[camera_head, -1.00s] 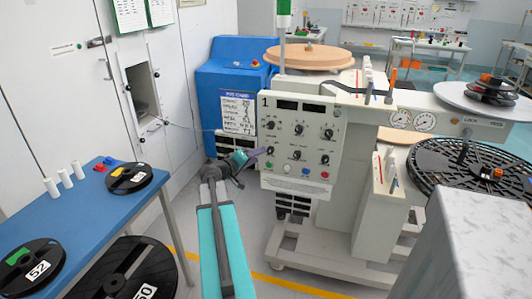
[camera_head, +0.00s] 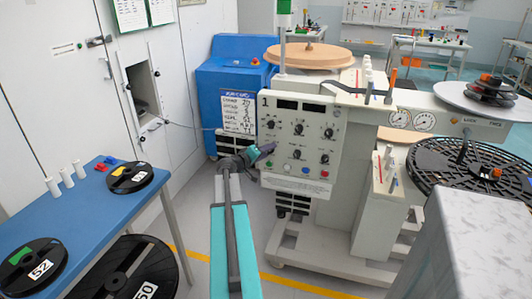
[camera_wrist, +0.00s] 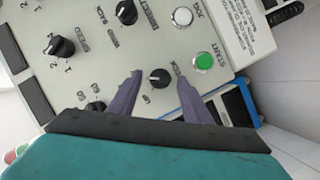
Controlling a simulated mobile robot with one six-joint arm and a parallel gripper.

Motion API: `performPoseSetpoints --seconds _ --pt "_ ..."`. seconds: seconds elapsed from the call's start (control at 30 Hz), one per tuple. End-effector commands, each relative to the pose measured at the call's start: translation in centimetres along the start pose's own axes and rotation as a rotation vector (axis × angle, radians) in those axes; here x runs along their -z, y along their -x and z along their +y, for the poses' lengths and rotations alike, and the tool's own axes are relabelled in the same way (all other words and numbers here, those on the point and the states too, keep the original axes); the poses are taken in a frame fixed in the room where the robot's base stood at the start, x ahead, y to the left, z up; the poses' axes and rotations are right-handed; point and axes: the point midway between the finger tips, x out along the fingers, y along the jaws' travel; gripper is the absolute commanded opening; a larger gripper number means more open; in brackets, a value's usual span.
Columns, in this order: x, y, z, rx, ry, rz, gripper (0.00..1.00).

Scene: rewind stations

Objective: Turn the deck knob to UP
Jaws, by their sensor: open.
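In the wrist view a small round black knob (camera_wrist: 160,77) sits on the pale control panel (camera_wrist: 105,60), with small lettering beside it that I cannot read well. My gripper (camera_wrist: 157,75) is open, with one purple finger on each side of this knob. I cannot tell whether either finger touches it. In the head view my gripper (camera_head: 267,150) is at the left edge of the panel (camera_head: 313,143) marked 1, at its lower-left knob, which it largely hides. I cannot read the knob's setting.
A green START button (camera_wrist: 203,63) and a white JOG button (camera_wrist: 182,17) are near the right finger. Other black knobs, such as the speed knob (camera_wrist: 60,47), are close by. A blue cabinet (camera_head: 233,85) stands behind my arm; a blue table (camera_head: 85,225) stands left.

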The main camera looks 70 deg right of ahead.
Motion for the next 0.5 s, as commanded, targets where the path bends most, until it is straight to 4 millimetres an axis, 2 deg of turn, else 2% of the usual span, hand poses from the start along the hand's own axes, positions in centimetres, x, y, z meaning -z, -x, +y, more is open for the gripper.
performPoseSetpoints --seconds 0.07,0.2,0.3,0.5 --pt "0.0 0.01 0.0 0.0 0.0 0.0 0.41" --pt "0.01 0.02 0.0 0.0 0.0 0.0 0.18" --pt "0.02 0.02 0.0 0.0 0.0 0.0 0.05" --pt "0.0 0.02 -0.06 -0.002 0.006 0.0 0.05"
